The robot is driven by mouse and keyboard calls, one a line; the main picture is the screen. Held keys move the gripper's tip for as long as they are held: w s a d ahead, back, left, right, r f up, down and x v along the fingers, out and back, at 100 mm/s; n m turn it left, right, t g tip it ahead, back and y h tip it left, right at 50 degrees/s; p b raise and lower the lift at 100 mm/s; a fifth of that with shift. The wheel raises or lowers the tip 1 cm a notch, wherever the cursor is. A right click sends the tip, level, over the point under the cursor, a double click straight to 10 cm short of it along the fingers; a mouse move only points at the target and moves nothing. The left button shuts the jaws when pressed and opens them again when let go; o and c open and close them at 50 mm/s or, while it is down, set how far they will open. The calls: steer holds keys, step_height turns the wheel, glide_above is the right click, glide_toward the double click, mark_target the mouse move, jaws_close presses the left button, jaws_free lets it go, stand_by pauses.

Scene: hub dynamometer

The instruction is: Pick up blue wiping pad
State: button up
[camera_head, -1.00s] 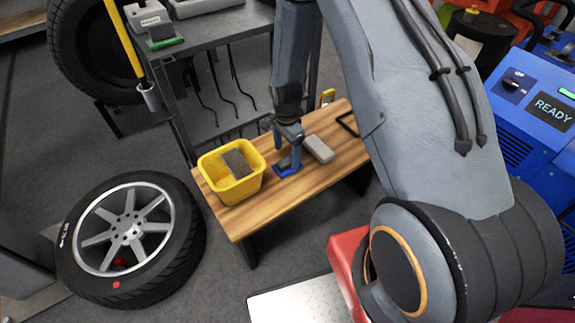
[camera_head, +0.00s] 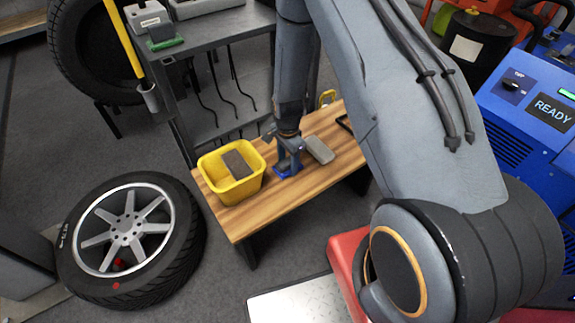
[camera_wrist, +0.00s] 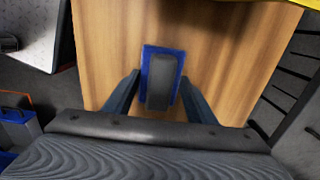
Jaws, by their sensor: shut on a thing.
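The blue wiping pad (camera_head: 283,174) is at the bench top in the head view, partly hidden by my gripper (camera_head: 289,163). In the wrist view the pad (camera_wrist: 148,72) is a blue rectangle with a raised grey block along its middle. My gripper (camera_wrist: 160,78) points down at it, one finger on each side, and is shut on it. I cannot tell whether the pad is touching the wood or slightly above it.
A yellow bin (camera_head: 232,190) with a dark grey block (camera_head: 238,163) in it stands left of my gripper on the wooden bench (camera_head: 255,211). A grey block (camera_head: 320,149) lies close on the right. A wheel (camera_head: 124,234) lies left of the bench.

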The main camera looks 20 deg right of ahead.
mark_target(288, 161)
step_height(288, 161, up, 10)
stand_by(0.6)
